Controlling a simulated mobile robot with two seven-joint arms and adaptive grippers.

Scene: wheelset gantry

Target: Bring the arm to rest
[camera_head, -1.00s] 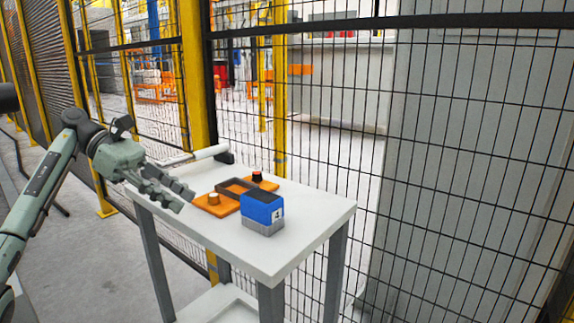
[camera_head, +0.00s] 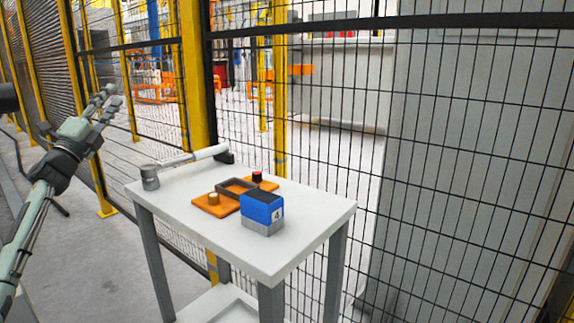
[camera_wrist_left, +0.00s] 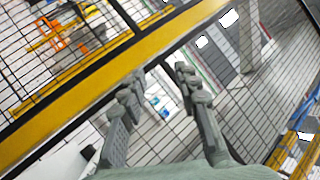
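My left arm comes in from the left in the head view. Its gripper (camera_head: 108,104) is raised, left of the table and apart from it, in front of the mesh fence. In the left wrist view the two fingers of the gripper (camera_wrist_left: 156,85) stand apart with nothing between them, so it is open and empty. My right gripper is not in view.
A white table (camera_head: 300,235) holds a blue and grey box (camera_head: 262,212) marked 4, an orange board (camera_head: 210,206) with knobs and a dark frame, and a grey-white rod-like tool (camera_head: 185,160). A mesh fence (camera_head: 460,130) with yellow posts (camera_head: 193,80) stands behind. Floor left of the table is clear.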

